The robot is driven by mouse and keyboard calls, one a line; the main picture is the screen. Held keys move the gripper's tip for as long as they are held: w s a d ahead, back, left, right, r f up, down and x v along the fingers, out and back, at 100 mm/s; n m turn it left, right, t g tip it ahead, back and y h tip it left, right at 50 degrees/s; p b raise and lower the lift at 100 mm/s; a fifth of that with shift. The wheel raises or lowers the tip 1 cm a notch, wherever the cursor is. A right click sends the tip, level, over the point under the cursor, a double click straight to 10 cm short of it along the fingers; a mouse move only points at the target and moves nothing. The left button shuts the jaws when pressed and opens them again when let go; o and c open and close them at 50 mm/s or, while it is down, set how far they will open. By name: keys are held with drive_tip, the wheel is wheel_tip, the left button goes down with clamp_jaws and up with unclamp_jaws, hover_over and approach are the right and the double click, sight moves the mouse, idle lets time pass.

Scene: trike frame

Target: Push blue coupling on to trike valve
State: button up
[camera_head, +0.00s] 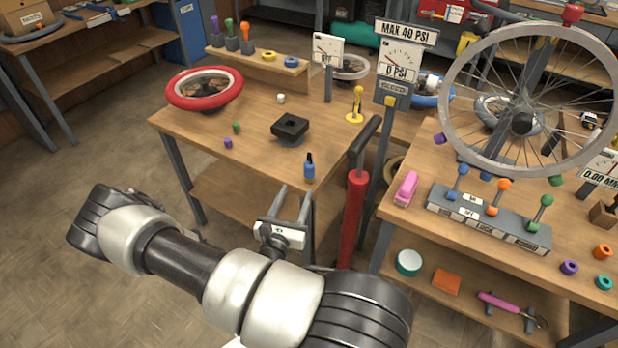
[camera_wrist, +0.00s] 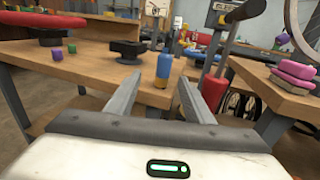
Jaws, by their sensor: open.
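A small blue piece with a dark narrow top (camera_head: 309,168), which looks like the blue coupling, stands upright near the front right corner of the left table. It also shows in the wrist view (camera_wrist: 163,68), beyond my fingertips and between their lines. My gripper (camera_head: 297,189) is open and empty, just short of the table's front edge, with its fingers pointing towards the blue piece. The wrist view shows the two fingers (camera_wrist: 160,80) spread apart. A red-tired wheel (camera_head: 205,89) lies at the table's back left. I cannot make out the trike valve.
A black block (camera_head: 290,128) sits behind the blue piece. A red pump (camera_head: 353,215) with a dark handle stands close to the right of my gripper. A gauge post (camera_head: 385,130) rises behind it. The right table (camera_head: 395,205) holds a pink item and a grey rack (camera_head: 487,217).

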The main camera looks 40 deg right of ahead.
sight(305, 171)
drive_tip(key=x, duration=1)
drive_tip(key=shift+d+b, duration=0.2)
drive_tip(key=shift+b, duration=0.1)
drive_tip(key=x, duration=0.4)
drive_tip(key=shift+s+d+r, duration=0.2)
drive_tip(key=shift+d+r, duration=0.1)
drive_tip(key=shift+d, duration=0.1)
drive_tip(key=shift+w+d+b, duration=0.3)
drive_tip(key=shift+d, duration=0.1)
clamp_jaws()
